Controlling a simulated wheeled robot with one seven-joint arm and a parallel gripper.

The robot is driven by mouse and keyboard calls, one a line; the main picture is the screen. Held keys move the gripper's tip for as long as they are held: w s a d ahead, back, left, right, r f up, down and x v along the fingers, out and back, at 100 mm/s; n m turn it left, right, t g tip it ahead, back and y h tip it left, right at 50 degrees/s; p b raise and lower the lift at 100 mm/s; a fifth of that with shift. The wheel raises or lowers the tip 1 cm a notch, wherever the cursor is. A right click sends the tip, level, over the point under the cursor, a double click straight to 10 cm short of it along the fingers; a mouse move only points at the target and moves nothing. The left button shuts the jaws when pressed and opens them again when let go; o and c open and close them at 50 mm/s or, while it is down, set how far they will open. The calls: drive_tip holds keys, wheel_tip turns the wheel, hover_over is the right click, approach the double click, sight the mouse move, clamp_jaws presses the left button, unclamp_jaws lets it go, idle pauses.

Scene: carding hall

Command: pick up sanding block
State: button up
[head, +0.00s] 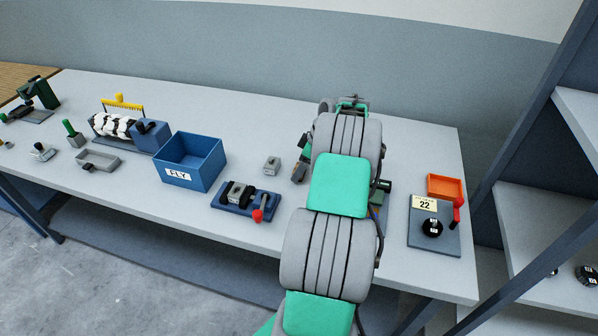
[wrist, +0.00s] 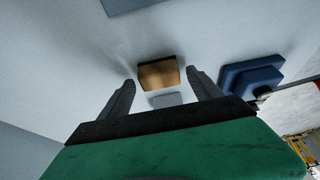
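The sanding block appears to be the tan block with a dark edge in the wrist view (wrist: 158,75). It lies on the pale bench top. In the head view a small brown and dark piece (head: 298,173), likely the same block, shows just left of my arm. My gripper (wrist: 161,77) is open, its two grey fingers spread to either side of the block in the picture. A gap shows on each side, and nothing is held. In the head view my arm hides most of the gripper.
A small grey block (head: 271,165) sits left of the brown piece. A blue fixture with a red knob (head: 232,203) and a blue FLY bin (head: 207,153) stand further left. An orange tray (head: 446,184) and a grey board (head: 446,240) are at right.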

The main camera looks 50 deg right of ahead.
drive_tip(key=c, duration=1.3)
drive_tip(key=shift+o, duration=0.2)
drive_tip(key=shift+r, duration=0.15)
drive_tip(key=shift+r, duration=0.25)
wheel_tip(320, 180, up, 3)
drive_tip(key=shift+f+b, duration=0.2)
drive_tip(key=shift+b, duration=0.6)
drive_tip(key=s+a+r+b, duration=0.1)
drive_tip(key=s+a+r, duration=0.2)
drive_tip(key=s+a+r+b, duration=0.1)
drive_tip(key=s+a+r, duration=0.2)
drive_tip(key=a, duration=0.1)
drive_tip(key=s+a+r+b, duration=0.1)
drive_tip(key=s+a+r, duration=0.2)
drive_tip(key=shift+s+a+r, duration=0.15)
drive_tip(key=shift+a+r, duration=0.15)
drive_tip(key=shift+r, duration=0.05)
